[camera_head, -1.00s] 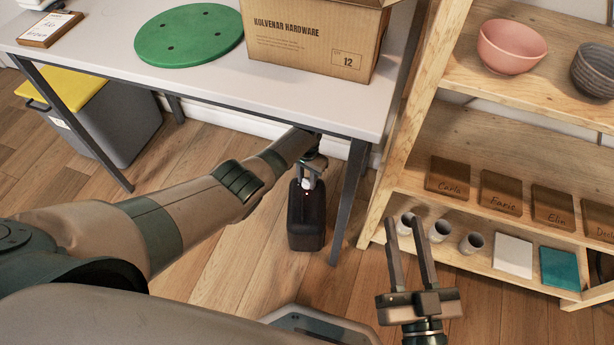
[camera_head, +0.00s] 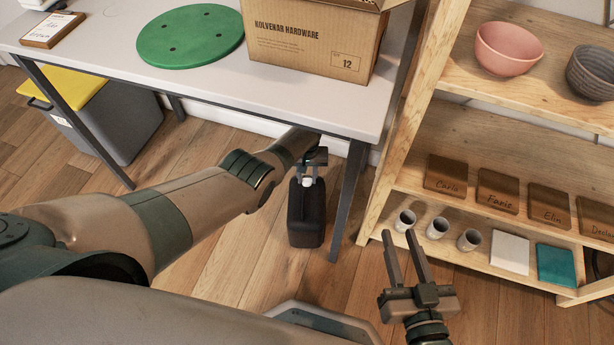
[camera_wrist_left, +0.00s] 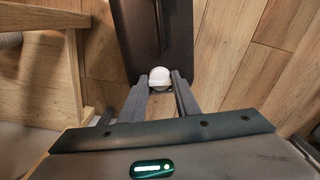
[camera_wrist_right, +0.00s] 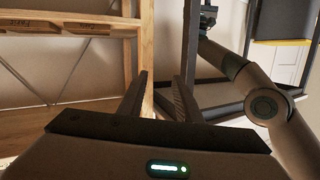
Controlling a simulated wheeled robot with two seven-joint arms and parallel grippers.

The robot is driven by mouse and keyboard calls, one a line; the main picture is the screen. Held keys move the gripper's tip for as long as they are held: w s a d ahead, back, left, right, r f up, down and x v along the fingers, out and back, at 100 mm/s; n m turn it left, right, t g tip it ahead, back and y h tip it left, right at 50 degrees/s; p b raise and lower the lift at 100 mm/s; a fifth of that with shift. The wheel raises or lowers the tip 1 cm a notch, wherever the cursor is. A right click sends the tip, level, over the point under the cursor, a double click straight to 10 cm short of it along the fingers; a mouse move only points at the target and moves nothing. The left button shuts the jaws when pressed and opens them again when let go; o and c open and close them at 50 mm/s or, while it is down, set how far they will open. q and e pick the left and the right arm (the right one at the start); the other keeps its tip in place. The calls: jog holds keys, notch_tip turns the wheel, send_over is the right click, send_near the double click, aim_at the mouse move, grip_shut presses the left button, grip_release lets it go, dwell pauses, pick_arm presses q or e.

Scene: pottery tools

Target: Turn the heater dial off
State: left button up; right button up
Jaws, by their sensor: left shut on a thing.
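The heater (camera_head: 306,215) is a dark upright box on the floor below the table's right end. Its small white dial (camera_head: 307,182) is on its top. My left gripper (camera_head: 308,178) reaches down under the table edge and is shut on the dial. In the left wrist view the round white dial (camera_wrist_left: 160,77) sits between the fingertips, at the near end of the dark heater (camera_wrist_left: 155,35). No light shows on the heater. My right gripper (camera_head: 398,240) is open and empty in front of the shelf.
The table (camera_head: 90,40) carries a cardboard box (camera_head: 312,42) and a green disc (camera_head: 188,36). A table leg (camera_head: 349,200) stands just right of the heater. A wooden shelf (camera_head: 470,105) with bowls and cups is at right. A grey bin (camera_head: 115,125) stands at left.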

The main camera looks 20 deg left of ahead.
aim_at(307, 179)
pick_arm(q)
jog(key=o, duration=1.1)
jog(key=shift+c, duration=0.2)
jog(key=shift+r, duration=0.1)
jog(key=shift+r+p, duration=0.4)
notch_tip(307, 179, up, 2)
jog(key=shift+r+p, duration=0.1)
jog(key=shift+p, duration=0.75)
notch_tip(307, 179, up, 3)
jog(key=shift+r+p, duration=0.1)
jog(key=shift+p, duration=1.05)
jog(key=shift+r+p, duration=1.45)
jog(key=shift+r, duration=1.35)
pick_arm(e)
jog(key=s+d+f+g+h, duration=0.4)
jog(key=s+d+f+g, duration=0.5)
jog(key=f+g, duration=0.1)
jog(key=shift+d+f+m, duration=0.2)
jog(key=shift+f+m, duration=0.05)
jog(key=shift+m, duration=0.05)
